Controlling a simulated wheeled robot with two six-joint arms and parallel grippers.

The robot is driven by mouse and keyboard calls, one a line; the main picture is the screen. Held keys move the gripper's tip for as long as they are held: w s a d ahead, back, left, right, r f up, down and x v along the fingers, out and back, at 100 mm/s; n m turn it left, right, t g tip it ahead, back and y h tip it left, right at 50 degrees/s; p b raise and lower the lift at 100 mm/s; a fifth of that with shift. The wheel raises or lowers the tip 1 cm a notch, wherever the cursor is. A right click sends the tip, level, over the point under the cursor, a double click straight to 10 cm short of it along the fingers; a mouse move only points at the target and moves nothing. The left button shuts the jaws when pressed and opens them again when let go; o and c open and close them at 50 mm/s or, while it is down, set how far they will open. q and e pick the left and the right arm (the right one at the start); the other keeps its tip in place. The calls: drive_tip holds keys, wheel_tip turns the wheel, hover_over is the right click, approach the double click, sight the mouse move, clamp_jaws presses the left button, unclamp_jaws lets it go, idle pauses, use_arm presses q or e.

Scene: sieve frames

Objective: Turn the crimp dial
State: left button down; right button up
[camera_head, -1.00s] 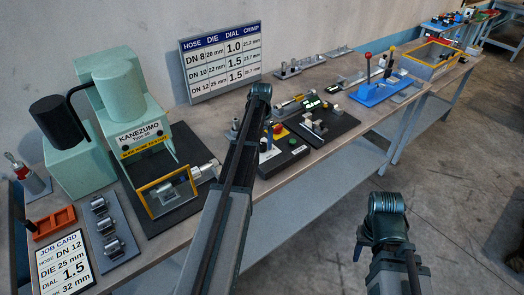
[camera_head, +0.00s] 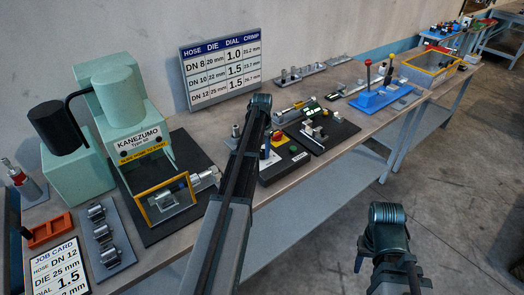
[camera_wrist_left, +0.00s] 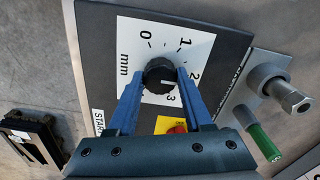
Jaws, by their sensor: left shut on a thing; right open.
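The crimp dial (camera_wrist_left: 158,74) is a black round knob with a white mark, on a white scale plate reading 0, 1, 2, 3 and mm. Its white mark lies on the side between 2 and 3. My left gripper (camera_wrist_left: 160,80) is shut on the dial, with one blue finger on each side of it. In the head view my left arm hides the dial and most of that gripper. The control box (camera_head: 284,168) carries the dial. My right gripper (camera_head: 360,254) hangs in front of the bench, away from it; its fingers barely show.
A red stop button (camera_wrist_left: 176,130) on yellow sits close by the left fingers. A job card (camera_head: 58,270) reads DN 12, 25 mm, dial 1.5. A wall chart (camera_head: 221,72) lists dial values. The green press (camera_head: 130,110) stands at left. A blue lever stand (camera_head: 378,98) is at right.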

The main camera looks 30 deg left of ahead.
sight(262, 151)
use_arm(q)
drive_tip(key=shift+n, duration=2.8)
drive_tip(key=shift+c, duration=1.5)
unclamp_jaws()
drive_tip(key=shift+r, duration=0.15)
wheel_tip(262, 151, up, 14)
drive_tip(key=p, duration=1.4)
drive_tip(key=shift+f, duration=0.2)
